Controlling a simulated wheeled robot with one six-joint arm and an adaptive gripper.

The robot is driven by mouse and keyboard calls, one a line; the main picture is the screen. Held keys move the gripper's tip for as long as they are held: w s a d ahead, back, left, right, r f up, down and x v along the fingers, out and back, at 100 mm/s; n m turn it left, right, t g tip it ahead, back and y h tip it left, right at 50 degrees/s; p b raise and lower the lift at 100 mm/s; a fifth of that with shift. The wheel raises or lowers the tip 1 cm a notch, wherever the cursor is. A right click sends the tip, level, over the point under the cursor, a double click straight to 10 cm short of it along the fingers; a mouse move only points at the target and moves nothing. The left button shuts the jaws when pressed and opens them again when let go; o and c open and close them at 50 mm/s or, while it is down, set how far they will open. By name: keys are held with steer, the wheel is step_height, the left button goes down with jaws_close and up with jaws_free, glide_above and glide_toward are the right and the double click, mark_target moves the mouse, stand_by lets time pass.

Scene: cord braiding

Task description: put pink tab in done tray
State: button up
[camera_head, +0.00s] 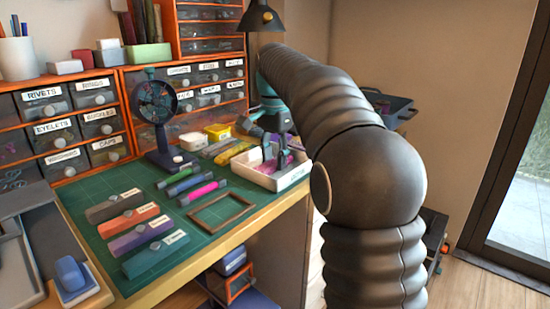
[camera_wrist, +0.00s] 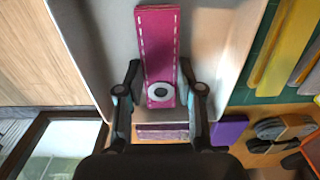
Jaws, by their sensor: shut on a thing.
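The pink tab (camera_wrist: 158,45), a flat strip with pale stitching and a round eyelet, lies between the two fingers of my gripper (camera_wrist: 159,72) in the wrist view. My gripper (camera_head: 275,158) is shut on it and points down into the white done tray (camera_head: 262,181) at the right end of the bench. The tray's pale inside (camera_wrist: 105,50) surrounds the tab in the wrist view. I cannot tell whether the tab touches the tray's floor. In the head view the fingers partly hide what is in the tray.
A purple piece (camera_wrist: 228,131) shows beside the tray in the wrist view. Labelled bars lie on the green mat (camera_head: 105,188).

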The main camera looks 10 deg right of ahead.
mark_target(274, 162)
steer(key=shift+f, duration=0.15)
steer(key=o, duration=1)
step_height(274, 162, up, 12)
steer(key=p, duration=0.5)
steer(key=s+n+t, duration=0.2)
steer(key=s+n, duration=0.1)
steer(key=s, duration=0.6)
steer(key=shift+s+a+f+n+t, duration=0.1)
steer(key=shift+s+f+n+t, duration=0.85)
steer(key=shift+s+f, duration=2.5)
steer(key=shift+s+d+f+n+t, duration=0.1)
steer(key=shift+s+f+n+t, duration=0.15)
steer(key=shift+s+f+n, duration=2.3)
steer(key=shift+s+a+f+n+t, duration=0.1)
steer(key=shift+s+f+n+t, duration=0.4)
steer(key=shift+s+f, duration=3.85)
